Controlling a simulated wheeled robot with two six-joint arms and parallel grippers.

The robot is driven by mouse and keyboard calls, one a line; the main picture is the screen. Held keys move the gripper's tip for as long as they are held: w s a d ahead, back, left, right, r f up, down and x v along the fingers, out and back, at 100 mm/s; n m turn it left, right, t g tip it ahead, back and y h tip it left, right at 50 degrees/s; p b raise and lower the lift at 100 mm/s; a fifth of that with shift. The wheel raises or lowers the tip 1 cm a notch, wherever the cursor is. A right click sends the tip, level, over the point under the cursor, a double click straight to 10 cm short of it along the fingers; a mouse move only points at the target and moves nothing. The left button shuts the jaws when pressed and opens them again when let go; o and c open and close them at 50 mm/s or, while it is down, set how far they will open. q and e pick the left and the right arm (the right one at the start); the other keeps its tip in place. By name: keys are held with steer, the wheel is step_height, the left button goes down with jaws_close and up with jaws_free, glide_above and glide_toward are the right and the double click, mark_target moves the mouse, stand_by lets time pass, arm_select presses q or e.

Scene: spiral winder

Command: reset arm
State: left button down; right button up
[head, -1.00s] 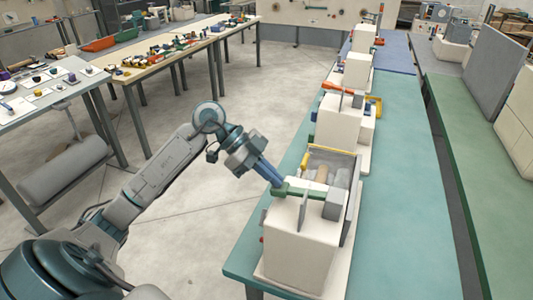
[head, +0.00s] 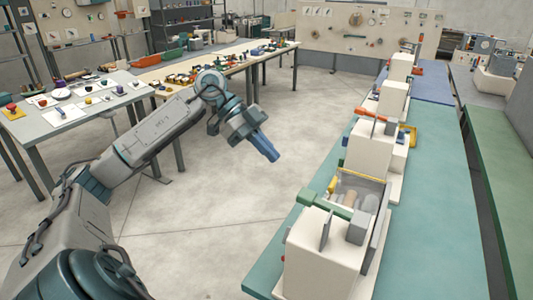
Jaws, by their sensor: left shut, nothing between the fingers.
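My left gripper (head: 266,150) hangs over the open floor, its blue fingers shut with nothing between them. It points down and to the right, and is clear of the nearest winder. That winder (head: 322,254) is a cream block at the near end of the teal bench, with a green bar (head: 326,204) on top and a grey plate on its right. Behind it is an open-topped box (head: 360,187) with a yellow edge and rollers inside. My right gripper is not in view.
The teal bench (head: 440,235) carries several more cream machines in a row, one with an orange-red handle (head: 371,115). A grey table (head: 85,115) and a long wooden table (head: 215,62) with small parts stand at the left. Bare floor (head: 215,200) lies between.

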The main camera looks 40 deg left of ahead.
arm_select(q)
steer(key=shift+w+a+r, duration=0.1)
steer(key=shift+a, duration=0.25)
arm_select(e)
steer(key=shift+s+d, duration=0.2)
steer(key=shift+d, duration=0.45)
